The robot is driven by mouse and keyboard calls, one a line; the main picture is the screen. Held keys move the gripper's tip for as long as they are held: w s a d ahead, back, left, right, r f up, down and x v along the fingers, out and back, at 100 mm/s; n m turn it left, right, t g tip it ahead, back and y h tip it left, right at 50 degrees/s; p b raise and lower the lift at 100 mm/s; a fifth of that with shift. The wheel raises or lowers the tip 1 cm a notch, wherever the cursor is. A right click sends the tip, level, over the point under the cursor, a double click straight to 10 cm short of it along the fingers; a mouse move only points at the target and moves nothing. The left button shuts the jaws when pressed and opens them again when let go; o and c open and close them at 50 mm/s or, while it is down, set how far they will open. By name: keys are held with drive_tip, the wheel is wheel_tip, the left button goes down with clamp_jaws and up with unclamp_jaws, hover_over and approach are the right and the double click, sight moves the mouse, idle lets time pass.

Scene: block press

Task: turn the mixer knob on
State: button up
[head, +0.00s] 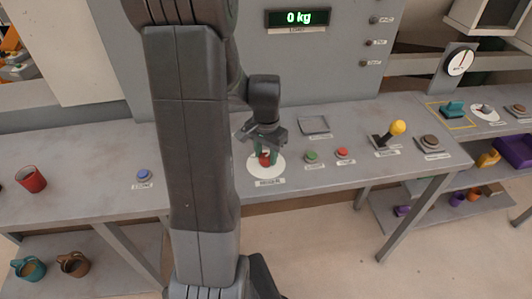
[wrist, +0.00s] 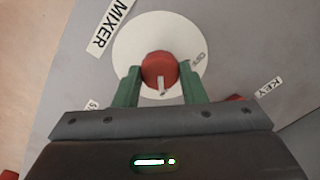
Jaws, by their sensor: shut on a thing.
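The mixer knob (wrist: 158,68) is red with a pale pointer mark. It sits on a round white dial plate (wrist: 130,38), with a label MIXER (wrist: 113,22) beside it and OFF printed on the plate. In the wrist view the pale mark points down toward my gripper, not straight at OFF. My gripper (wrist: 160,80) has green fingers, one on each side of the knob, shut on it. In the head view the knob (head: 265,158) shows between the fingers, partly hidden by my gripper (head: 263,150).
On the bench are a blue button (head: 144,175), a green button (head: 311,156), a red button (head: 342,153) and a yellow-topped lever (head: 397,128). A red cup (head: 31,179) stands at the far left. A display (head: 298,18) reads 0 kg.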

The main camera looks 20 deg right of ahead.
sight(266, 157)
drive_tip(key=o, duration=1)
drive_tip(key=shift+r, duration=0.1)
wheel_tip(266, 157, up, 14)
drive_tip(key=shift+f, duration=0.2)
wheel_tip(266, 157, down, 14)
drive_tip(key=shift+r, duration=0.1)
idle(0.5)
drive_tip(key=shift+r, duration=0.1)
